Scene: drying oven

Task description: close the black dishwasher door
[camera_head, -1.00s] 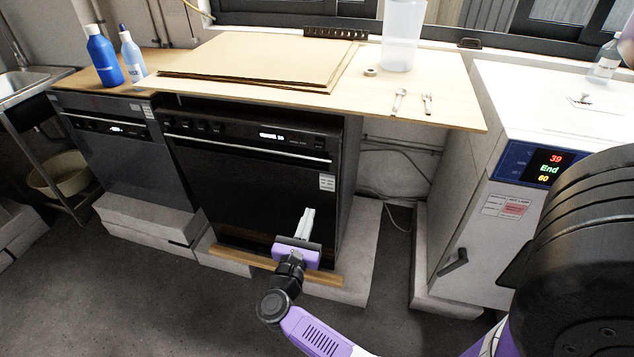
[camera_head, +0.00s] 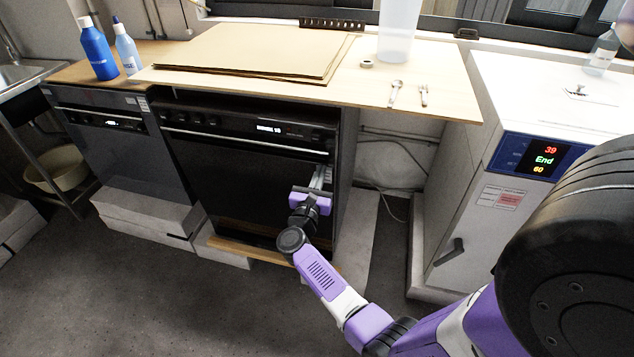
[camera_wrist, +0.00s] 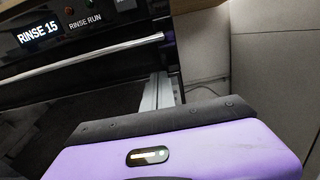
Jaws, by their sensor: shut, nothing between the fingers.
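The black dishwasher (camera_head: 200,122) stands under the wooden worktop, in the middle of the head view. Its black door (camera_head: 235,175) is upright or nearly so, with a silver handle bar across its top. I cannot tell whether a small gap is left at the top edge. My gripper (camera_head: 319,178) is shut and empty, in front of the door's right side, a little below the handle bar. In the wrist view the fingers (camera_wrist: 160,92) overlap the door's right edge, below the bar and the lit "RINSE 15" display (camera_wrist: 41,31). Contact with the door is unclear.
A second dark appliance (camera_head: 110,140) stands at the left. A white cabinet with an "End" display (camera_head: 545,158) stands at the right, with a floor gap between. The worktop (camera_head: 440,92) above carries brown sheets, bottles, a clear container and cutlery.

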